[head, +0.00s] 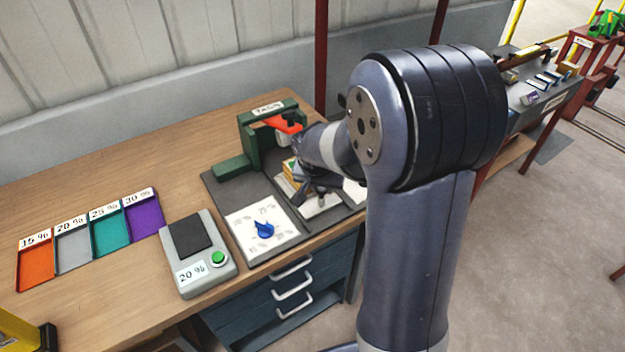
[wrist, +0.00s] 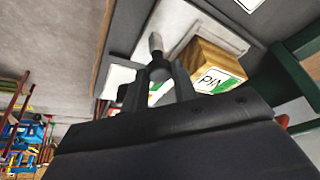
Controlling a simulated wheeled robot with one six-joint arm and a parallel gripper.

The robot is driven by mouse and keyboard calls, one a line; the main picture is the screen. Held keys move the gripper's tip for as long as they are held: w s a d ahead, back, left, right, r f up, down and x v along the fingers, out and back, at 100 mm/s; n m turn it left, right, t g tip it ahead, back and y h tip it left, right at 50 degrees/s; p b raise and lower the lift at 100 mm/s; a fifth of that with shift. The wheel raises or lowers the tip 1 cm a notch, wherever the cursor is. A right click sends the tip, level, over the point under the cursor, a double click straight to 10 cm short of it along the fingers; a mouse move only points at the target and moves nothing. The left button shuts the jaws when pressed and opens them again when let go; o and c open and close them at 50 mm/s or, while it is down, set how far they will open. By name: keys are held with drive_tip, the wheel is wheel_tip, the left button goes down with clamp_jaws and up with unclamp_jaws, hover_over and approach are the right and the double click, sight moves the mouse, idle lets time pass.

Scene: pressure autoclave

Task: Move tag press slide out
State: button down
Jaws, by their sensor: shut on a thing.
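The tag press (head: 247,140) is a green frame with a "TAGS" label and a red-orange part at its top, standing on a dark base on the bench. A pale slide plate (head: 318,208) lies at its front right, partly hidden by my arm. A wooden block (wrist: 209,58) with a "PIN" label sits on the plate; its edge also shows in the head view (head: 289,170). My gripper (wrist: 159,82) is shut on a dark grey slide handle (wrist: 156,46) beside the block. In the head view my gripper (head: 319,190) is low over the plate.
A white dial plate with a blue knob (head: 264,230) lies left of the slide. A grey device with a green button (head: 218,258) and several coloured trays (head: 110,229) stand farther left. Drawers with handles (head: 291,287) are below the bench edge.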

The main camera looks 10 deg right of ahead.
drive_tip(key=s+d+b, duration=0.1)
drive_tip(key=s+d, duration=0.1)
drive_tip(key=s, duration=0.4)
drive_tip(key=shift+s, duration=0.35)
drive_tip(key=shift+d, duration=0.1)
drive_tip(key=c, duration=1.1)
unclamp_jaws()
drive_tip(key=shift+s, duration=0.15)
drive_tip(key=shift+c, duration=0.2)
drive_tip(key=v, duration=1.1)
drive_tip(key=shift+f, duration=0.15)
drive_tip(key=w+x, duration=0.1)
drive_tip(key=x, duration=1)
